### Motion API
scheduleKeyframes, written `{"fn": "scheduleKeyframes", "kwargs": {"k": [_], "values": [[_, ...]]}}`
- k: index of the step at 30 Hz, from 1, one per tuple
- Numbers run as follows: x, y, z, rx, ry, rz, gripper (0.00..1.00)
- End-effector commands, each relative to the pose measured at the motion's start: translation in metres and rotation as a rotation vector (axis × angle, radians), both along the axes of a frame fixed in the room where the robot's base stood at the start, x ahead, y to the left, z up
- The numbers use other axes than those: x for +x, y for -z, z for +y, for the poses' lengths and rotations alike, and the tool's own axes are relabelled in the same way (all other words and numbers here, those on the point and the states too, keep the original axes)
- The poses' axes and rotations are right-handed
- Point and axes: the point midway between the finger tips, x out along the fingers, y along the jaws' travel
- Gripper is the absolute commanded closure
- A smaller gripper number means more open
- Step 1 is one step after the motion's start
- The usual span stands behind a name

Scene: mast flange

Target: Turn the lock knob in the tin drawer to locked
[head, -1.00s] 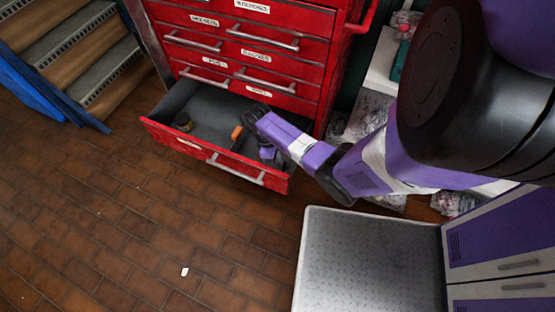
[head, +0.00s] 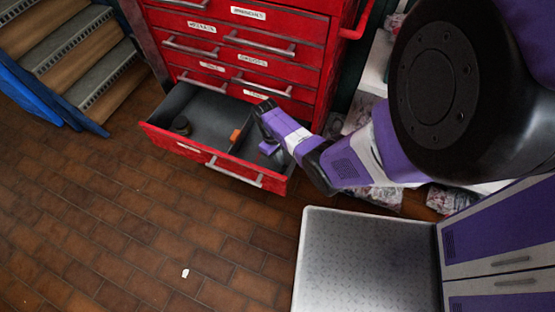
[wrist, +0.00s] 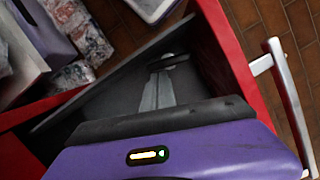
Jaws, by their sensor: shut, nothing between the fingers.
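The open drawer (head: 190,151) is at the bottom of a red tool cabinet. The label on its front is too small to read. My gripper reaches down into its right part, with a purple piece of it (head: 268,147) showing in the head view. In the wrist view my gripper's grey fingers (wrist: 158,80) are shut and lie over the dark drawer floor. A small dark bar with a pale spot (wrist: 172,62) shows at the fingertips; I cannot tell whether it is the lock knob or touches them. No knob is clearly recognisable.
Wrapped bundles (head: 372,198) lie right of the cabinet. Steps (head: 75,60) stand at the left. The brick floor in front is mostly clear.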

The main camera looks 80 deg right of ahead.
Motion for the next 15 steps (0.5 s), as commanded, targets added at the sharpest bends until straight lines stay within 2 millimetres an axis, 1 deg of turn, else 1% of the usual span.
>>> {"fn": "scheduleKeyframes", "kwargs": {"k": [6, 15], "values": [[-0.006, -0.001, -0.001, 0.001, 0.19, 0.0, 1.0], [-0.013, -0.001, -0.002, 0.001, 0.378, 0.001, 1.0]]}}
